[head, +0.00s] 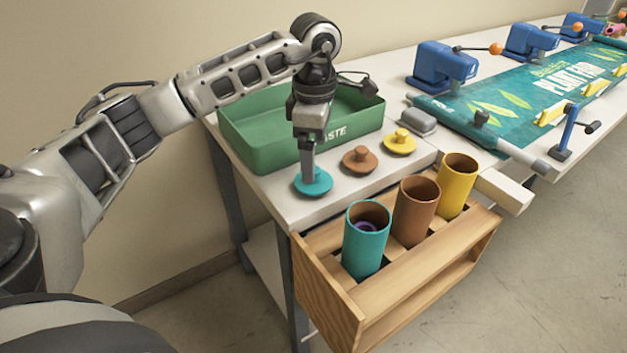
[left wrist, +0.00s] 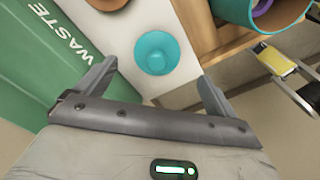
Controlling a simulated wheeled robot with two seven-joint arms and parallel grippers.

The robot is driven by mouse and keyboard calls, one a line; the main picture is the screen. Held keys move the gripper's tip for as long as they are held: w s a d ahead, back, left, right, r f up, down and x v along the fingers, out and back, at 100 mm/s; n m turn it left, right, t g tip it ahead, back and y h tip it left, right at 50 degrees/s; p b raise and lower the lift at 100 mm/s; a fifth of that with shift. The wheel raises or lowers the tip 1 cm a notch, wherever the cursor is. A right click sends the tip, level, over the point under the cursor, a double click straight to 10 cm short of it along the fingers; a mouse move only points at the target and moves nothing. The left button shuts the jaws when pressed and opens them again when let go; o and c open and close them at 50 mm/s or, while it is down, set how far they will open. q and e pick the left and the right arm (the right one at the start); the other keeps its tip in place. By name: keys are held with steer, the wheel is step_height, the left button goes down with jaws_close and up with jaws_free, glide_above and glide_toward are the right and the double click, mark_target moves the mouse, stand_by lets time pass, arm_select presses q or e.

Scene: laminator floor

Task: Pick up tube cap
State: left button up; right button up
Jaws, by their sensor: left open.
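A teal tube cap (head: 313,183) lies on the white table near its left front corner. Brown (head: 360,159) and yellow (head: 400,142) caps lie in a row to its right. My left gripper (head: 308,180) points down right over the teal cap and hides part of it. In the left wrist view the teal cap (left wrist: 157,54) sits ahead of and between the two open fingers (left wrist: 152,82), with nothing held. Teal (head: 366,240), brown (head: 416,212) and yellow (head: 458,185) tubes stand open in the wooden rack. Something purple shows inside the teal tube. My right gripper is not identifiable.
A green waste bin (head: 262,150) stands behind the caps, close to the left arm. The wooden rack (head: 335,300) is at the table's front edge.

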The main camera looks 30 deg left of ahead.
arm_select(q)
steer(key=shift+w+a+f+p, duration=0.1)
steer(key=shift+a+f+p, duration=0.1)
steer(key=shift+f, duration=1.25)
steer(key=shift+a+f+p, duration=0.1)
steer(key=shift+f+p, duration=0.05)
steer(key=shift+f, duration=1.25)
steer(key=shift+d, duration=0.1)
steer(key=c, duration=1)
